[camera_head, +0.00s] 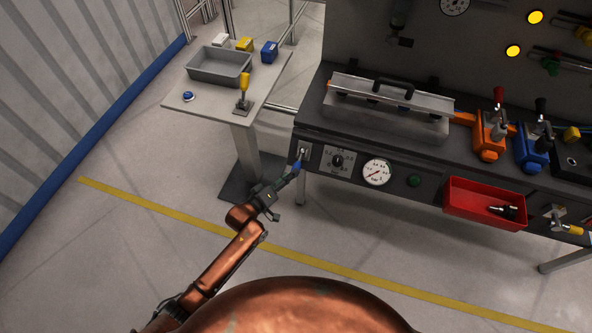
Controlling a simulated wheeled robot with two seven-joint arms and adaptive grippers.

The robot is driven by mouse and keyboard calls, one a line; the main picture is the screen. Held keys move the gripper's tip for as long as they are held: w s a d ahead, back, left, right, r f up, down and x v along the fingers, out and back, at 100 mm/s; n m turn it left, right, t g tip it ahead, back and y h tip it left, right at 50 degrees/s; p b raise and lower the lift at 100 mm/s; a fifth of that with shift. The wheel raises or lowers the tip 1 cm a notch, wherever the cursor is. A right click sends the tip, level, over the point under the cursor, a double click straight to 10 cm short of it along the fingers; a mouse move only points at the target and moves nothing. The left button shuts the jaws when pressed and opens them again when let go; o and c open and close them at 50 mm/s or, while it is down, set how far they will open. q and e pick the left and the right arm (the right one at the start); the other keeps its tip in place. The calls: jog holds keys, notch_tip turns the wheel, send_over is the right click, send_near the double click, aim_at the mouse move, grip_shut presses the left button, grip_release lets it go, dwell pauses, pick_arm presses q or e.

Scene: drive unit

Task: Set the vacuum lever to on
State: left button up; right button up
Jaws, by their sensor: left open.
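The workbench (335,124) has a dark front panel. At its left end is a small pale switch plate (303,150) that seems to carry a small lever; its position is too small to tell. Beside it are a dial knob (338,161) and a round white gauge (376,172). My left gripper (297,166) is open, with its blue-tipped end right in front of and just below the switch plate, partly covering it. I cannot tell whether it touches. My right gripper is out of view.
A red bin (484,204) with a dark tool hangs on the panel. Orange (489,137) and blue (531,148) clamps with levers stand on the bench. A side table (186,101) holds a grey tray (219,67) and a yellow-handled lever (243,88). The floor in front is clear.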

aim_at(298, 165)
pick_arm(q)
jog(key=b+x, duration=0.1)
jog(key=x, duration=0.3)
jog(key=shift+f, duration=0.15)
jog(key=shift+w+d, duration=0.2)
jog(key=shift+w, duration=0.05)
jog(key=shift+w+d+f, duration=0.1)
jog(key=shift+w, duration=0.1)
grip_shut()
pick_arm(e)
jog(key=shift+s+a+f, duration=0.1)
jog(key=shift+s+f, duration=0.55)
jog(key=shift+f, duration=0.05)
